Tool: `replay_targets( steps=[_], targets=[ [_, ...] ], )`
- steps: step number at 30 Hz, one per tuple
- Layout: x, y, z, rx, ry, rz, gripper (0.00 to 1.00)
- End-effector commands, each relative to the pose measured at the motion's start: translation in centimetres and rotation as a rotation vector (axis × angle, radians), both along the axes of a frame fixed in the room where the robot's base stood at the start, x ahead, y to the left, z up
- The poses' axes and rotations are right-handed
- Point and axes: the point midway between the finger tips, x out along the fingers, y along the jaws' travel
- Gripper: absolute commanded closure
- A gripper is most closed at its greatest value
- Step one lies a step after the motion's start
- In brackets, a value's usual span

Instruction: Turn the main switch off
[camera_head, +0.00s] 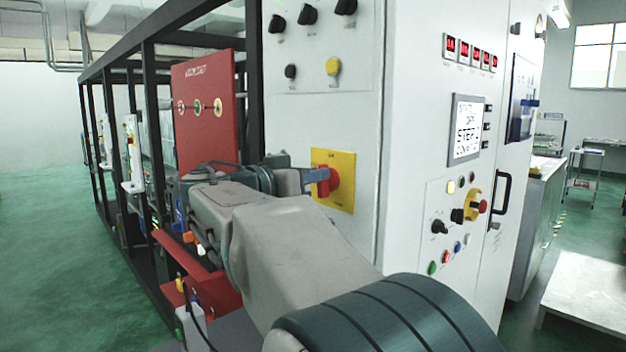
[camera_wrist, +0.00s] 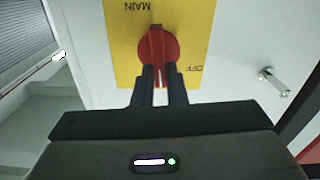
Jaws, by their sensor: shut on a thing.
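The main switch is a red rotary knob (camera_head: 335,182) on a yellow plate (camera_head: 346,161) on the side of the grey cabinet. In the wrist view the knob (camera_wrist: 172,47) sits in the middle of the yellow plate (camera_wrist: 126,62). There "MAIN" reads upside down at the top and "OFF" stands at the right. The knob's raised bar runs nearly vertical in that view, not towards "OFF". My gripper (camera_head: 322,182) reaches the knob from the left, its fingers (camera_wrist: 158,72) shut on the bar's near end. The fingers hide part of the bar.
More black knobs and a yellow button (camera_head: 333,66) sit above the plate. The cabinet's front has a screen (camera_head: 467,128) and an emergency stop (camera_head: 482,206). A red panel (camera_head: 203,110) and black frame stand left.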

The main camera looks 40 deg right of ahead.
Motion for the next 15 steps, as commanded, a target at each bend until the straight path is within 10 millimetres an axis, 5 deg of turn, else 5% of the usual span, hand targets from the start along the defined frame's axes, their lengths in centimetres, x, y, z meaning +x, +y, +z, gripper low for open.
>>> replay_targets(
  steps=[15],
  targets=[
    [0.7,0.06,-0.46,-0.036,0.45,-0.001,1.0]
  ],
)
